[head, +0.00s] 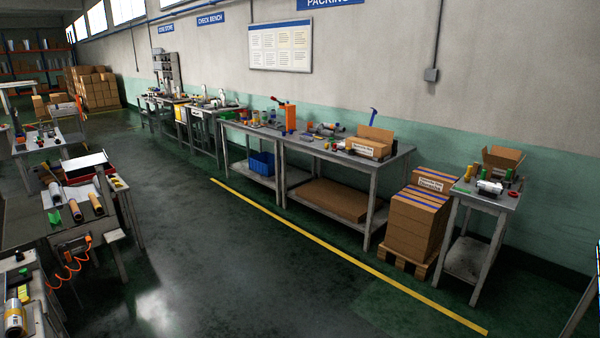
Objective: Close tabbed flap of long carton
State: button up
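A long carton (367,149) with a white label sits near the right end of the long packing bench (402,156) against the wall. A brown flap stands raised at its back. Whether that flap has a tab is too small to tell. A second, smaller open carton (502,160) with spread flaps stands on the small table at the right. My gripper is not in view, and nothing of it shows near either carton.
Stacked cartons on a pallet (417,222) stand between the packing bench and the small grey table (468,259). A yellow floor line (340,255) runs along the benches. The dark green floor (215,250) between the bench rows is clear. Cluttered tables (50,215) line the left.

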aim_at(370, 132)
jog(key=i, duration=4.95)
